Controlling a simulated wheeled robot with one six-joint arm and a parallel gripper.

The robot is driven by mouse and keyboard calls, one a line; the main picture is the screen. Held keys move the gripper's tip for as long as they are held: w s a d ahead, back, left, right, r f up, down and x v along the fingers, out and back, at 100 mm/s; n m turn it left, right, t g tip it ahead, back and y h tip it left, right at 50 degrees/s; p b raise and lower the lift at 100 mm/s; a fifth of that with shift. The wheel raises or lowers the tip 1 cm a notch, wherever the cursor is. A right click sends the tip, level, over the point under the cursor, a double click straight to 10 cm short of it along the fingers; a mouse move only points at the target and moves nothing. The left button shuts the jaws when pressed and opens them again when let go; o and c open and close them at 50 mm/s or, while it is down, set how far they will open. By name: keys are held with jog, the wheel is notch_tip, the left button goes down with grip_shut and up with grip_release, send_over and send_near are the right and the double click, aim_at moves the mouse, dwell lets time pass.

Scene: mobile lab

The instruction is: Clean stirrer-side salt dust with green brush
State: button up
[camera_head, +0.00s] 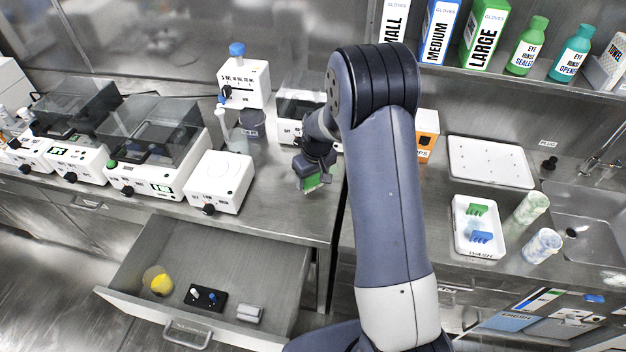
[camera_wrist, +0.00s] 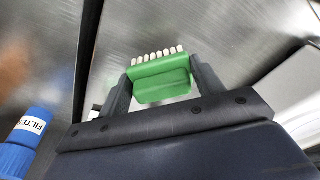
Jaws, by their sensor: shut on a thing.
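My gripper (camera_wrist: 160,90) is shut on a green brush (camera_wrist: 163,82), which has a row of pale bristles pointing away from the wrist. In the head view the green brush (camera_head: 311,183) hangs at the end of my arm, over the bench front right of the white stirrer (camera_head: 220,181). The stirrer has a flat round top and a black knob. I cannot make out any salt dust on the steel bench. Whether the bristles touch the bench cannot be told.
A drawer (camera_head: 225,255) stands open below, holding a yellow item and small parts. A wash tray (camera_head: 480,245) with green and blue pieces stands right, near two cups and the sink.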

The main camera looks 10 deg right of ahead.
jog(key=shift+r+p, duration=1.1)
jog(key=shift+r, duration=1.35)
